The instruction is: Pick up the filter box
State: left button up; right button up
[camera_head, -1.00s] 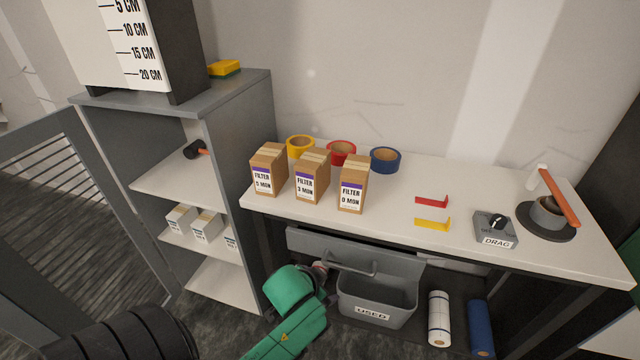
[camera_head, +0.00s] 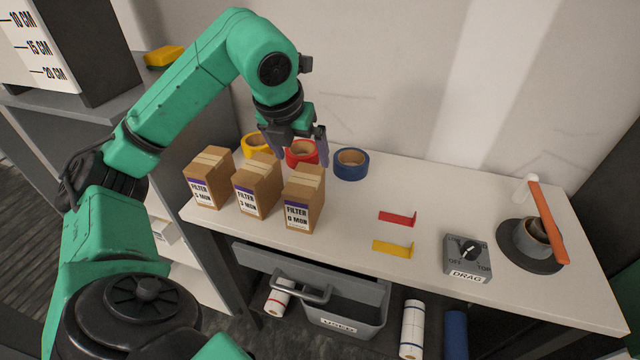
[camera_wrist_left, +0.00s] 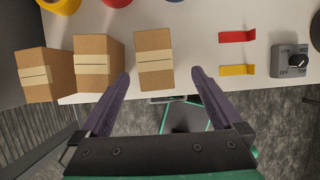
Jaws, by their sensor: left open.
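Three brown cardboard filter boxes stand upright in a row at the left of the white bench. Their labels read 5 MON (camera_head: 209,180), 3 MON (camera_head: 257,188) and 0 MON (camera_head: 303,201). My left gripper (camera_head: 302,150) is open and empty, pointing down above and behind the boxes. In the left wrist view, its two fingers (camera_wrist_left: 160,74) lie on either side of the rightmost box (camera_wrist_left: 155,62) in the picture, apart from it. The middle box (camera_wrist_left: 98,62) and left box (camera_wrist_left: 45,75) show left of the fingers. My right gripper is not in view.
Yellow (camera_head: 255,146), red (camera_head: 301,152) and blue (camera_head: 351,163) tape rolls sit behind the boxes. Red (camera_head: 397,217) and yellow (camera_head: 392,248) tabs, a DRAG dial (camera_head: 467,258) and a dark round holder (camera_head: 531,245) are to the right. A grey USED bin (camera_head: 340,305) is below.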

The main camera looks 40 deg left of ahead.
pick_arm(q)
send_over(306, 186)
jog(key=s+a, duration=0.1)
notch_tip(306, 186, down, 4)
jog(key=shift+f, duration=0.2)
jog(key=p+x, duration=0.2)
jog(key=x, duration=0.6)
jog(key=shift+w+a+f, duration=0.15)
jog(key=shift+w+f, duration=0.25)
jog(key=shift+f, duration=0.25)
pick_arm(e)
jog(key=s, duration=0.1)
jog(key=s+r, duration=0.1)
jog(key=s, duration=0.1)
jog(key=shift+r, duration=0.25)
pick_arm(q)
jog(key=shift+f+b, duration=0.2)
jog(key=shift+b, duration=0.3)
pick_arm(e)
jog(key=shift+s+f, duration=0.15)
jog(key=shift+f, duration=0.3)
pick_arm(q)
jog(key=c, duration=1.4)
jog(key=shift+r, duration=0.15)
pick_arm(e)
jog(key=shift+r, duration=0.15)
